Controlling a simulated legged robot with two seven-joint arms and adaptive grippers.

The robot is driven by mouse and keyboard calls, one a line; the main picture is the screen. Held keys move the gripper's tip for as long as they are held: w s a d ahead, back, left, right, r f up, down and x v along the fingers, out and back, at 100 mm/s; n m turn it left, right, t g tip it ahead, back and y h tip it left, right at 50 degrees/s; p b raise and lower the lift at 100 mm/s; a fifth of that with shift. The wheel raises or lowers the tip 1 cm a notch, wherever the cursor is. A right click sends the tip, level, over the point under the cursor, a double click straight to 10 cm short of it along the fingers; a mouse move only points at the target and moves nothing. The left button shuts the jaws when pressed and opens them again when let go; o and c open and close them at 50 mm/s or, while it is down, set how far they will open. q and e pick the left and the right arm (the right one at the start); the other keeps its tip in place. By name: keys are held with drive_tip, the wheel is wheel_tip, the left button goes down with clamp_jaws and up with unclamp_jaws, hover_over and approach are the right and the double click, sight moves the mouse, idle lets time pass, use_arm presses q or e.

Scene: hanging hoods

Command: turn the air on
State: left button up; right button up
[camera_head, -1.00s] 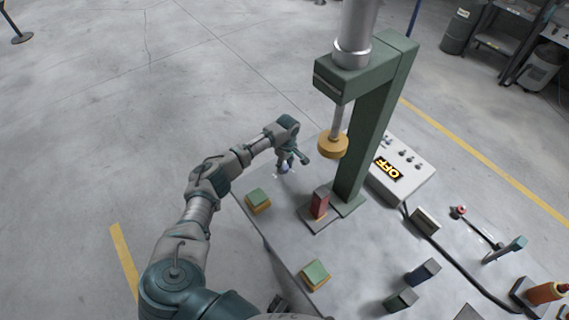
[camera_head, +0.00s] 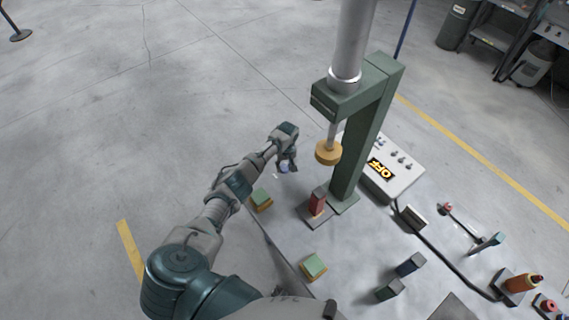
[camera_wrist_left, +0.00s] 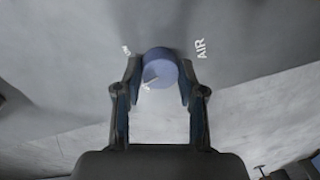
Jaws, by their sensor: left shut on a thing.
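The air knob (camera_wrist_left: 160,68) is a round blue-grey knob with a pale pointer mark, set on a grey panel surface. The word AIR is printed to its right in the left wrist view, with a smaller, unreadable label to its left. My left gripper (camera_wrist_left: 160,88) has one finger on each side of the knob and is shut on it. In the head view my left gripper (camera_head: 287,166) is at the far left corner of the table, and the knob (camera_head: 284,169) is mostly hidden by it. My right gripper is not in view.
A green press (camera_head: 366,130) with a yellow disc (camera_head: 328,153) stands right of the gripper. A red block (camera_head: 317,201) sits below it. A white control box (camera_head: 392,178) shows OFF.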

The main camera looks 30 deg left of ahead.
sight(286, 167)
use_arm(q)
drive_tip(key=m, duration=0.2)
drive_tip(key=m+p, duration=0.1)
drive_tip(key=m, duration=0.3)
drive_tip(key=shift+w+r+t+p, duration=0.2)
drive_tip(key=shift+r+t+p, duration=0.1)
drive_tip(key=shift+p, duration=0.1)
drive_tip(key=m+p, duration=0.1)
drive_tip(key=m, duration=0.4)
drive_tip(key=shift+f, duration=0.1)
drive_tip(key=shift+m, duration=0.3)
drive_tip(key=o, duration=1)
drive_tip(key=shift+d+f, duration=0.1)
drive_tip(key=shift+o, duration=0.7)
drive_tip(key=shift+f, duration=0.15)
drive_tip(key=shift+r, duration=0.25)
wheel_tip(286, 167, up, 11)
drive_tip(key=shift+d+r, duration=0.15)
drive_tip(key=shift+d, duration=0.1)
